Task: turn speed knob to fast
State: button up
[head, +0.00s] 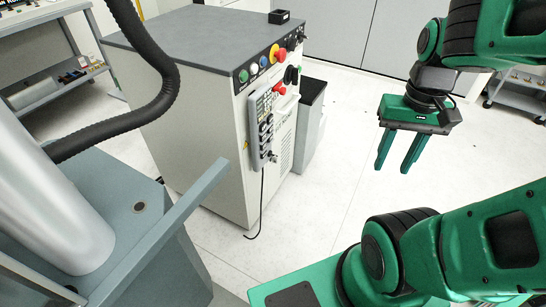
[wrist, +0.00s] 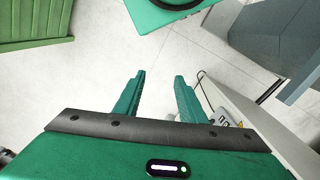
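The grey and white control cabinet (head: 238,185) stands left of centre in the head view. A hand-held control box (head: 264,128) with small dark knobs and a red button hangs on the front. I cannot tell which knob is the speed knob; markings are too small. My gripper (head: 393,168) is open and empty, pointing down well right of the cabinet. In the wrist view, its fingers (wrist: 159,76) are apart over bare floor.
A grey machine frame with a silver column (head: 50,200) and black hose (head: 150,110) fills the left foreground. A dark-topped bin (head: 309,112) stands beside the cabinet. Carts stand at far left and far right. White floor between cabinet and gripper is clear.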

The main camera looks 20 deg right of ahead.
jog(key=o, duration=0.3)
jog(key=shift+s+r, duration=0.25)
jog(key=shift+s, duration=0.15)
jog(key=shift+o, duration=0.2)
jog(key=w+a+f+n+t+y, duration=0.1)
jog(key=w+f+n+t+y, duration=0.4)
jog(key=w+f, duration=1.35)
jog(key=w+a+f+t+y, duration=0.1)
jog(key=w+f+t+y, duration=0.65)
jog(key=w+f, duration=1.05)
jog(key=w+a+f+t+h, duration=0.1)
jog(key=w+a, duration=0.5)
jog(key=shift+w+a+f, duration=0.15)
jog(key=shift+w+a, duration=0.05)
jog(key=shift+w, duration=0.15)
jog(key=shift+t, duration=0.25)
jog(key=c, duration=1.1)
